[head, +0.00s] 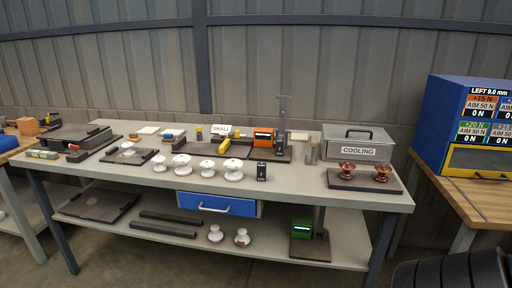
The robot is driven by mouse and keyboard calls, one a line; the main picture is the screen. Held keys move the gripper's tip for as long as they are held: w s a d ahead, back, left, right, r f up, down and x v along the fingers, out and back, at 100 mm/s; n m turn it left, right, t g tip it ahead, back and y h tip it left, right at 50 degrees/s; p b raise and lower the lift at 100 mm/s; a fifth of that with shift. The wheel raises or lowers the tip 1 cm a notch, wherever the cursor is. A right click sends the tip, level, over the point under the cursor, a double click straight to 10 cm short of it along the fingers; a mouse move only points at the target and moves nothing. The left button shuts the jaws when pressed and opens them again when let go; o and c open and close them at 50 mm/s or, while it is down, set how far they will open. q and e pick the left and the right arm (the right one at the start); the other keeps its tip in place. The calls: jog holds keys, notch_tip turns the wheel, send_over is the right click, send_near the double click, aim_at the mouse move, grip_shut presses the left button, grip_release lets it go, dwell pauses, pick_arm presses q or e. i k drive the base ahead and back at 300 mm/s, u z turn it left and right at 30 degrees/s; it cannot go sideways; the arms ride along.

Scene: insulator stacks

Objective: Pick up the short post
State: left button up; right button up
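Neither of my grippers is in view. No thing is labelled as the short post, and I cannot tell which one it is. Several white insulators (205,169) stand in a row along the front of the grey workbench (300,187). One white insulator (127,149) sits on a dark plate at the left. Two brown insulators (382,173) stand on a dark tray (362,185) at the right. Two white insulators (242,238) stand on the lower shelf (190,216). A small black block (261,172) with white marks stands at the row's right end.
A grey box marked COOLING (358,135) stands at the back right. A dark upright stand (283,125) and an orange device (263,138) are at the back middle. A blue drawer (215,205) hangs below. A blue display cabinet (470,125) stands right. Bench front at centre right is clear.

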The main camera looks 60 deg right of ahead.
aim_at(279, 143)
jog(key=i, duration=2.55)
jog(key=z, duration=1)
